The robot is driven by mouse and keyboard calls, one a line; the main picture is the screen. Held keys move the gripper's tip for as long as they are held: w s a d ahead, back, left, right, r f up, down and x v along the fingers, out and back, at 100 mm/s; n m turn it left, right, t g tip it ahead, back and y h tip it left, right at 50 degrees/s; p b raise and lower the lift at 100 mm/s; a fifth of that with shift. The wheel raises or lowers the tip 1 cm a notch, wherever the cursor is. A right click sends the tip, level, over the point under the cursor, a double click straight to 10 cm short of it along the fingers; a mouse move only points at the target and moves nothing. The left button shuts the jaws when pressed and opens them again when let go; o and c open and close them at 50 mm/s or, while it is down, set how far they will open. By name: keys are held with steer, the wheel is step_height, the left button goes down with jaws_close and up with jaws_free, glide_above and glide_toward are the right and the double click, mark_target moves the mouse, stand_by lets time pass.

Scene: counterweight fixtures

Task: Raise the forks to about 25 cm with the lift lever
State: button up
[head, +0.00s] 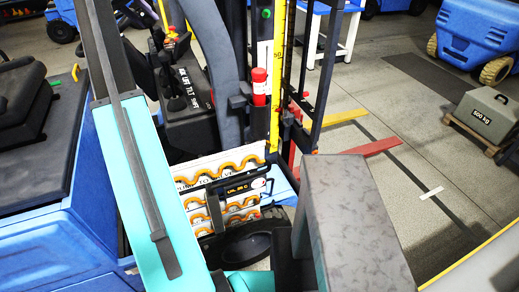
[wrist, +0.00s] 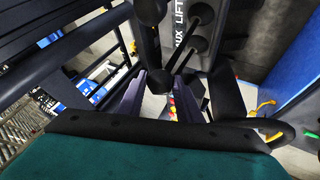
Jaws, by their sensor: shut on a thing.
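The black lever console (head: 188,92), lettered "AUX LIFT TILT SHIFT", stands in front of the mast in the head view. In the wrist view its lettering (wrist: 181,30) shows at the top, among black rods and round knobs. My gripper (wrist: 162,80) is shut on a dark round-ended lever (wrist: 156,78) between its two purplish fingers; which lever it is I cannot clearly tell. A red bar (head: 372,147) and a yellow bar (head: 345,117), apparently the forks, reach right from the mast, low over the floor.
A 500 kg weight (head: 485,115) sits on a pallet at right. A blue wheeled machine (head: 475,40) stands at the back right. The floor beyond the bars looks mostly clear.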

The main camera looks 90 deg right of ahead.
steer(key=shift+s+d+r, duration=0.1)
steer(key=shift+s+d, duration=0.15)
steer(key=shift+s, duration=0.3)
steer(key=shift+s+d, duration=0.2)
steer(key=shift+s, duration=0.35)
steer(key=o, duration=0.8)
steer(key=shift+o, duration=0.2)
steer(key=shift+a, duration=0.1)
steer(key=p+v, duration=0.3)
steer(key=v, duration=0.7)
